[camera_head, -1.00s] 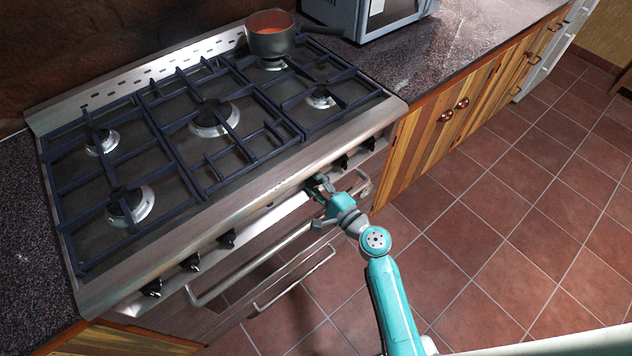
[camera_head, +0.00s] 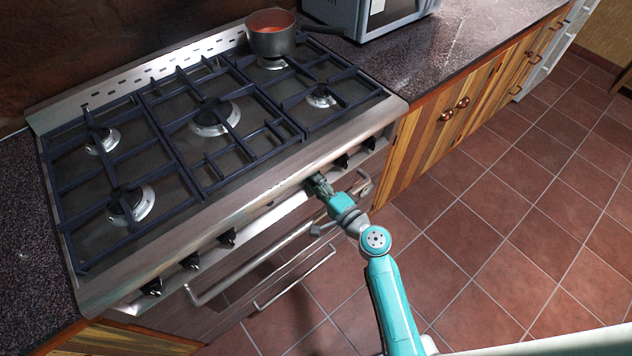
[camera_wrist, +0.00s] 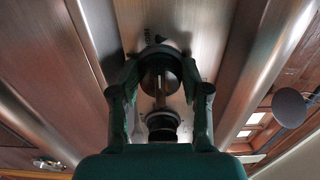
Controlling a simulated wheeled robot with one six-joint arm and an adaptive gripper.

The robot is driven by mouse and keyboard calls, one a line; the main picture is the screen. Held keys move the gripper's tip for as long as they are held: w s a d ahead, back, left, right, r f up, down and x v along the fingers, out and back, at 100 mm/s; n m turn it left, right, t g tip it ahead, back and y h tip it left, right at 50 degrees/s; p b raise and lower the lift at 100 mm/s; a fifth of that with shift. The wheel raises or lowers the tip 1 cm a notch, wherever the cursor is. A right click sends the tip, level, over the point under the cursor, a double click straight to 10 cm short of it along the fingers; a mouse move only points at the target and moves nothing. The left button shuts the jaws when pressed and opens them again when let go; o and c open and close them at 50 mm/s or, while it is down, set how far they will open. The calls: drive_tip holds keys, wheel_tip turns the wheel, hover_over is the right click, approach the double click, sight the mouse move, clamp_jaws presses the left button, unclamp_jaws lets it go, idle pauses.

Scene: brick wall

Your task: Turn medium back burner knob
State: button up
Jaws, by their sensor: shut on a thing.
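The stove (camera_head: 215,215) has a row of black knobs along its steel front panel. My gripper (camera_head: 318,183) is at this panel, right of the middle, and shut on one burner knob. The wrist view shows that knob (camera_wrist: 160,72) as a dark round piece with a light line down it, between the two fingers of my gripper (camera_wrist: 162,85). In the head view the gripper hides most of this knob. The medium back burner's own link to a knob cannot be read from these frames.
Two more knobs (camera_head: 342,162) sit to the right of my gripper, and several to the left (camera_head: 227,238). Oven door handles (camera_head: 250,265) stick out below. A pot (camera_head: 271,42) with red contents stands on the back right burner. The tiled floor (camera_head: 480,240) is clear.

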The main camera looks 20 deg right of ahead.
drive_tip(key=o, duration=1.1)
drive_tip(key=v, duration=0.8)
